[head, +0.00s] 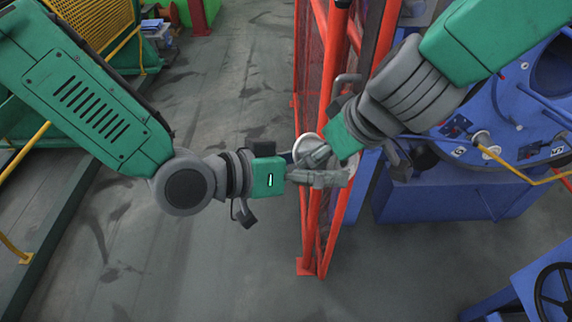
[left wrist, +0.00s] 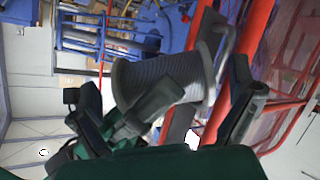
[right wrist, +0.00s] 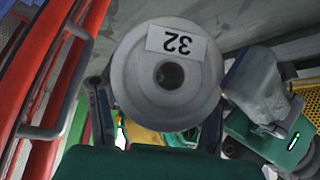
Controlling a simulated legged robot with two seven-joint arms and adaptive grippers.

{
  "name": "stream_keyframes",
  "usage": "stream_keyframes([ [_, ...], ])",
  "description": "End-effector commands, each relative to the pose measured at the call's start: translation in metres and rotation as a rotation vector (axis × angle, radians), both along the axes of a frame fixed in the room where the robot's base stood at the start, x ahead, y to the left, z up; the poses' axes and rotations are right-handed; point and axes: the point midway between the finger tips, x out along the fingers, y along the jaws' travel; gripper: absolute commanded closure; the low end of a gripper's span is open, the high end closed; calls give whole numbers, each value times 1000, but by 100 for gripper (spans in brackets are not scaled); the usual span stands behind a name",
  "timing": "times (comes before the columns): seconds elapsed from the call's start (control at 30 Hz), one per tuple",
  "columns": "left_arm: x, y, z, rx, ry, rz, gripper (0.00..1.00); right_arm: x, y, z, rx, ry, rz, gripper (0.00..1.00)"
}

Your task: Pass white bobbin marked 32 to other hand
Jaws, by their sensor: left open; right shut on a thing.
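The white bobbin marked 32 (head: 304,148) is held between my two grippers in the head view, mostly hidden behind the fingers. In the right wrist view its flange (right wrist: 205,80) faces the camera, with the label 32 upside down. My right gripper (right wrist: 163,95) is shut on it, a finger at each side. The left wrist view shows the bobbin's grey winding (left wrist: 180,72) with a right finger lying across it. My left gripper (left wrist: 168,90) is open, its fingers on either side of the bobbin; I cannot tell whether they touch it. It also shows in the head view (head: 318,177).
A red mesh guard frame (head: 328,230) stands upright right beside the grippers. A blue machine (head: 450,195) is at the right, with a yellow rod in front. A green machine with yellow mesh stands at the left. The grey floor (head: 220,90) between is clear.

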Motion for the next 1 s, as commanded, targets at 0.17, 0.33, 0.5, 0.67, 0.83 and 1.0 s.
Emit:
stream_keyframes([
  [0.17, 8, -19, -8, 0, 1, 0, 0, 0, 0, 1, 0, -2, -1, 95],
  [0.33, 11, -26, -10, 0, 1, 0, 0, 0, 0, 1, 0, -2, -1, 95],
  [0.5, 12, -27, -11, -1, 2, 1, 0, 0, 0, 1, 0, -2, -1, 95],
  [0.67, 12, -27, -11, 0, 1, 0, 25, 0, 0, 1, 0, -2, -1, 95],
  [0.83, 12, -27, -10, -1, 0, -1, 64, 0, 1, 1, 2, -2, 1, 95],
  [1.0, 12, -27, -9, -3, -3, -1, 65, 0, 1, 1, 2, -1, 3, 19],
])
